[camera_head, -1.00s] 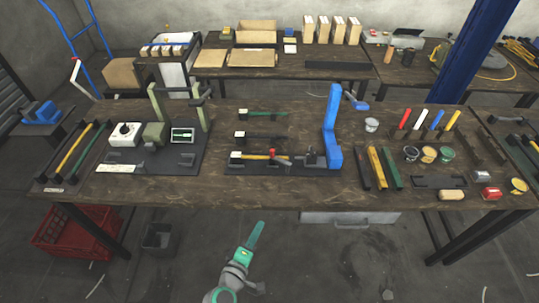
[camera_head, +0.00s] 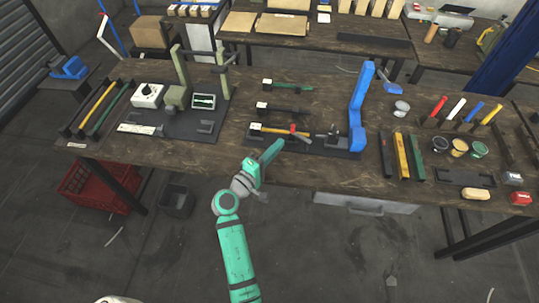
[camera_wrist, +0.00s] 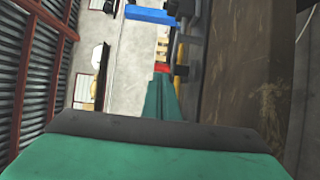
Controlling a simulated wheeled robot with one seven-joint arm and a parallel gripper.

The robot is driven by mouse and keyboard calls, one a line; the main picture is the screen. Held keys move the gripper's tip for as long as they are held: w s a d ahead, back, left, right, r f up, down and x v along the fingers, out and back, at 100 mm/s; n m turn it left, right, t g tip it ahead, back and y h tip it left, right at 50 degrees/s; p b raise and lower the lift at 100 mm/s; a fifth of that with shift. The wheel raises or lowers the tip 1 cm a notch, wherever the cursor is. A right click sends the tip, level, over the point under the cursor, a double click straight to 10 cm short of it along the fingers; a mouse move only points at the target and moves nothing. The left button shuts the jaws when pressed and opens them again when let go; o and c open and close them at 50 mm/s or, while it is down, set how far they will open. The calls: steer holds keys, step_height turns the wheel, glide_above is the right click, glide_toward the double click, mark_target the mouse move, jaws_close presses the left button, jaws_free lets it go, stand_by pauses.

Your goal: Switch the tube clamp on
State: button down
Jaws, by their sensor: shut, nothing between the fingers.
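A black board (camera_head: 290,145) at the middle front of the bench carries a yellow tube (camera_head: 270,129) with a white end block. A small red part (camera_head: 292,130) sits on the tube, with a dark fixture to its right. This looks like the tube clamp; its on or off state is too small to tell. My gripper (camera_head: 279,144) is shut and empty, just in front of the red part. In the wrist view its green fingers (camera_wrist: 163,98) point toward the red part (camera_wrist: 161,67), beside the yellow tube (camera_wrist: 180,70). Contact cannot be told.
A tall blue press frame (camera_head: 358,110) stands at the board's right end. A board with a white dial box (camera_head: 147,95) and green press lies to the left. Handled tools, cups and coloured bars (camera_head: 401,155) lie to the right.

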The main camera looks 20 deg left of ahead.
mark_target(292, 130)
steer(key=shift+x, duration=2.9)
steer(key=shift+w, duration=0.1)
